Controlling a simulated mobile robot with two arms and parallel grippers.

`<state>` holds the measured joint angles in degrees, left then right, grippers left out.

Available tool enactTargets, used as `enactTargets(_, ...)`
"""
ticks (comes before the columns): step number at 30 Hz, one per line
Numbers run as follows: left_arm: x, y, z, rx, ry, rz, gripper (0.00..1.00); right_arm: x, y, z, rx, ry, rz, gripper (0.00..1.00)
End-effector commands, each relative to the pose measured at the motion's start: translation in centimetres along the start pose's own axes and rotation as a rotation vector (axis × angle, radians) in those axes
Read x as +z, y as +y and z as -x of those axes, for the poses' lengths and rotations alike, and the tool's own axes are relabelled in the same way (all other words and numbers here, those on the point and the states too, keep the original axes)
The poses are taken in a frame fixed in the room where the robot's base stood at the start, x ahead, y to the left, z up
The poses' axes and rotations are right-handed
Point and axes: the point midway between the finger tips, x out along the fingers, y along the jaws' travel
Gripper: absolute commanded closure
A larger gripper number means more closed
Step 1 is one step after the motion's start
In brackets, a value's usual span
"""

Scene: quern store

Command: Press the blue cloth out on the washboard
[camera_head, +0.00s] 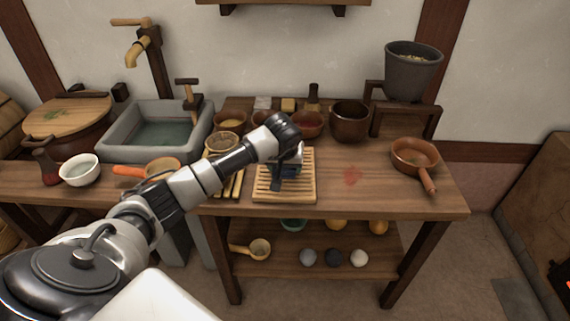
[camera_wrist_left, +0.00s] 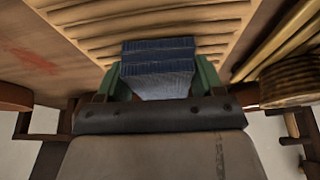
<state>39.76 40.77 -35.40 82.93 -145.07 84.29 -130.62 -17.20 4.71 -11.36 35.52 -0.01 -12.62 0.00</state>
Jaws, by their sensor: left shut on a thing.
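The washboard (camera_head: 300,192) is a pale wooden board with ridges, lying on the table top. Its ridges (camera_wrist_left: 150,17) fill the upper part of the left wrist view. The folded blue cloth (camera_wrist_left: 158,55) shows between the two green fingers (camera_wrist_left: 158,80) in the left wrist view, in front of the ridges. I cannot tell whether the cloth touches the board. In the head view the arm and gripper mostly hide the cloth. My right gripper is not in view.
A stone basin (camera_head: 120,153) with water stands left of the board. Several bowls stand behind it, with a dark brown pot (camera_head: 349,121) among them. A pan (camera_head: 414,158) sits on the right. The table between board and pan is clear apart from a red stain (camera_head: 352,175).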

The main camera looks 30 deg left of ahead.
Motion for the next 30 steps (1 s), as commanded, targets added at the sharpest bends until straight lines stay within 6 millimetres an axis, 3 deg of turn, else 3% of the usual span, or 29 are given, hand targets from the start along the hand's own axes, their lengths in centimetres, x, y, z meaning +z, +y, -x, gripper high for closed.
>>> enactTargets(30, 0.52, -0.04, -0.93, -0.003, -0.005, -0.001, 0.55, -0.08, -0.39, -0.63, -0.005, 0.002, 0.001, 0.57)
